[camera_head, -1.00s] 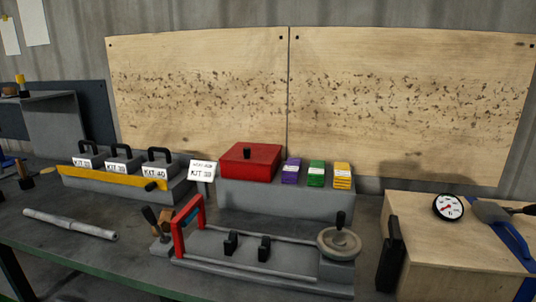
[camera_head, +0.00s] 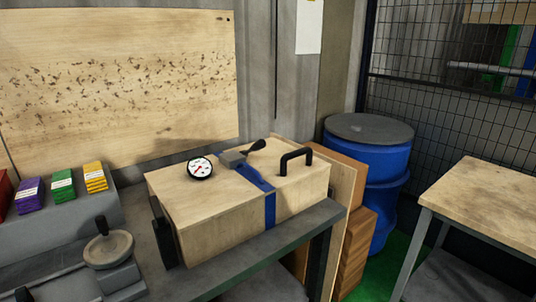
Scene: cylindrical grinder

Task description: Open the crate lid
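A light wooden crate (camera_head: 215,228) sits on the right end of the workbench. Its lid (camera_head: 195,178) is down on the box. A blue strap (camera_head: 270,208) runs across the lid and down the front, with a grey buckle and dark lever (camera_head: 246,151) on top. A black handle (camera_head: 296,159) stands on the lid's right part. A round white dial gauge (camera_head: 200,167) with a red needle is on the lid's left part. A black handle or bracket (camera_head: 163,232) is on the crate's left side. Neither of my grippers shows.
Coloured packs (camera_head: 62,186) and a grinder handwheel (camera_head: 108,249) stand left of the crate. Blue drums (camera_head: 368,160), stacked brown boxes (camera_head: 355,252) and a wooden-topped table (camera_head: 490,200) stand to the right. A wire mesh fence (camera_head: 440,110) is behind. Green floor shows between them.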

